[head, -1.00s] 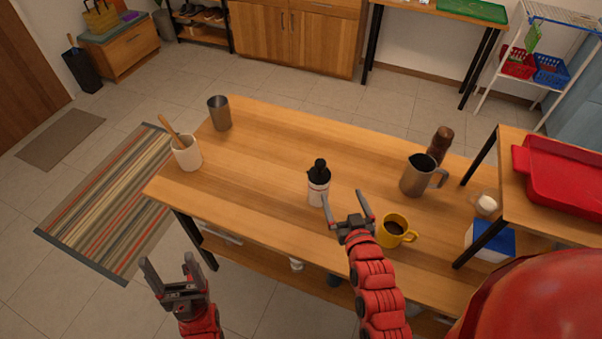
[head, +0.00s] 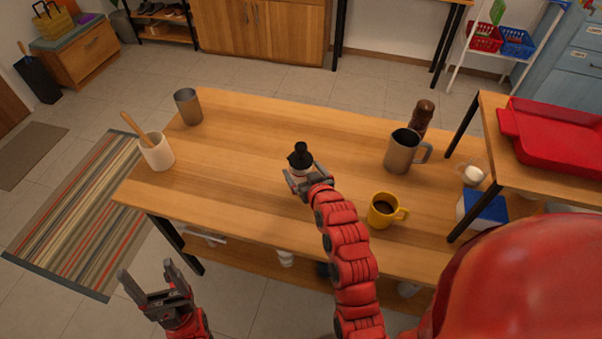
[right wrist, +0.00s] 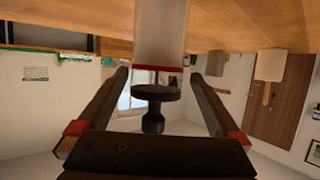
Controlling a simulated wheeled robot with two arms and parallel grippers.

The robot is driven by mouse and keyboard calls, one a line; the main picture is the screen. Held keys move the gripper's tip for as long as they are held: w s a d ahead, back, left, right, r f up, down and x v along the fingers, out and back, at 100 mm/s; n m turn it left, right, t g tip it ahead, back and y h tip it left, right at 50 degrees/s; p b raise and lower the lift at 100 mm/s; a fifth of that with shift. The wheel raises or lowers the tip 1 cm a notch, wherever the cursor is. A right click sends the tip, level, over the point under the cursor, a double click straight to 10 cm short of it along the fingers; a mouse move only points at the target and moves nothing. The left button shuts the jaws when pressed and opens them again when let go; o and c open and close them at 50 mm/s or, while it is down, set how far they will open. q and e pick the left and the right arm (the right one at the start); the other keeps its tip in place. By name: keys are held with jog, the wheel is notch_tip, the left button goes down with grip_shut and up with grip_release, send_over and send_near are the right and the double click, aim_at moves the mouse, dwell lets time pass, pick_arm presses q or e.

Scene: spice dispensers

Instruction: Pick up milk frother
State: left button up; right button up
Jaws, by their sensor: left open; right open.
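A white container with a black lid and knob (head: 301,158) stands upright on the wooden table; I take it for the milk frother, though its label is not readable. My right gripper (head: 306,174) is open at its near side, its lower part hidden by the fingers. In the right wrist view, which is upside down, the pale body with a red band and black lid (right wrist: 153,93) stands between the open fingers (right wrist: 160,75), with gaps visible on both sides. My left gripper (head: 147,270) is open and empty, off the table's front left.
A steel pitcher (head: 402,153), yellow mug (head: 381,212) and dark brown bottle (head: 422,117) stand to the right. A steel cup (head: 188,107) and white crock with a wooden utensil (head: 157,152) stand at left. A raised shelf with a red tray (head: 555,137) borders the right.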

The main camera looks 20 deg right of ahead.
jog(key=shift+w+f, duration=0.15)
jog(key=shift+w, duration=0.25)
jog(key=shift+r+p+x, duration=0.2)
jog(key=shift+p+x, duration=1.1)
jog(key=shift+x, duration=1.05)
jog(key=shift+w+d, duration=0.15)
jog(key=shift+w, duration=0.2)
jog(key=shift+f, duration=0.1)
jog(key=c, duration=1.5)
